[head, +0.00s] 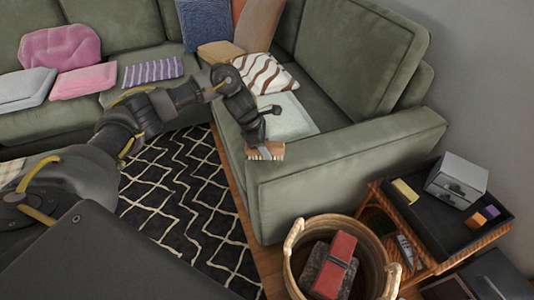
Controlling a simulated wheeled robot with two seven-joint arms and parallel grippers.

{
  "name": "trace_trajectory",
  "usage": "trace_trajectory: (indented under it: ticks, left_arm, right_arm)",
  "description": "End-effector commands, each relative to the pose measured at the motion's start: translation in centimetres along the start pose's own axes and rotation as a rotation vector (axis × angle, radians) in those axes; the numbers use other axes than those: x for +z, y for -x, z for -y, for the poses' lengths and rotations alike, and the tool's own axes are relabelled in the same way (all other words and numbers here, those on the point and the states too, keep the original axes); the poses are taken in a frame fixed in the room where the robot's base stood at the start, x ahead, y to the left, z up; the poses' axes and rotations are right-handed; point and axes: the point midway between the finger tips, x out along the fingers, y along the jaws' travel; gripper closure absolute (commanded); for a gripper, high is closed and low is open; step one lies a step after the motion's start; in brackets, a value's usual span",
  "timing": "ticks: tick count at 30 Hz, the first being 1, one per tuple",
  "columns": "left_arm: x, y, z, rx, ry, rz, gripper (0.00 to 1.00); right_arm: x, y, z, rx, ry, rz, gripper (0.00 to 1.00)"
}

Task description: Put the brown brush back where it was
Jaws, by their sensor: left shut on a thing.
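My left arm comes in from the left and reaches over the rug to the right part of the sofa. My left gripper (254,137) is shut on the brown brush (266,151). The brush has a brown body with a paler bristle edge. It is held at the front edge of the sofa seat, near the inner side of the armrest. I cannot tell whether the brush touches the sofa. My right gripper is not in view.
A green sectional sofa (350,150) bears cushions and folded cloths. A wicker basket (374,247) with a red-topped item (335,262) stands on the floor below the armrest. Right of it, a side table (425,222) holds a small grey drawer box (457,180) and small blocks. A patterned rug (185,205) covers the floor.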

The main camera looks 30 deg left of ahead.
Motion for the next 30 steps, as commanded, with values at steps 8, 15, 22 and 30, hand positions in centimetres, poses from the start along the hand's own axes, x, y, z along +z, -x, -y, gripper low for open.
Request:
trace_trajectory:
  ticks: [8,15,22,30]
  left_arm:
    - [-0.6,-2.0,-0.2,-0.003,0.003,-0.001,0.84]
    - [-1.1,-3.3,-0.3,0.000,-0.001,0.000,0.84]
    - [-1.2,-3.4,-0.3,0.000,0.000,0.000,0.84]
    - [-1.3,-3.5,-0.3,0.000,0.000,0.000,0.55]
  right_arm:
    - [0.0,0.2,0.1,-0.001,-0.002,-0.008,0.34]
    - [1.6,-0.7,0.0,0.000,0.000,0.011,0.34]
    - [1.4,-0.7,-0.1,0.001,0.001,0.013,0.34]
    - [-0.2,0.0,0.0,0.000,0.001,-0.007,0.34]
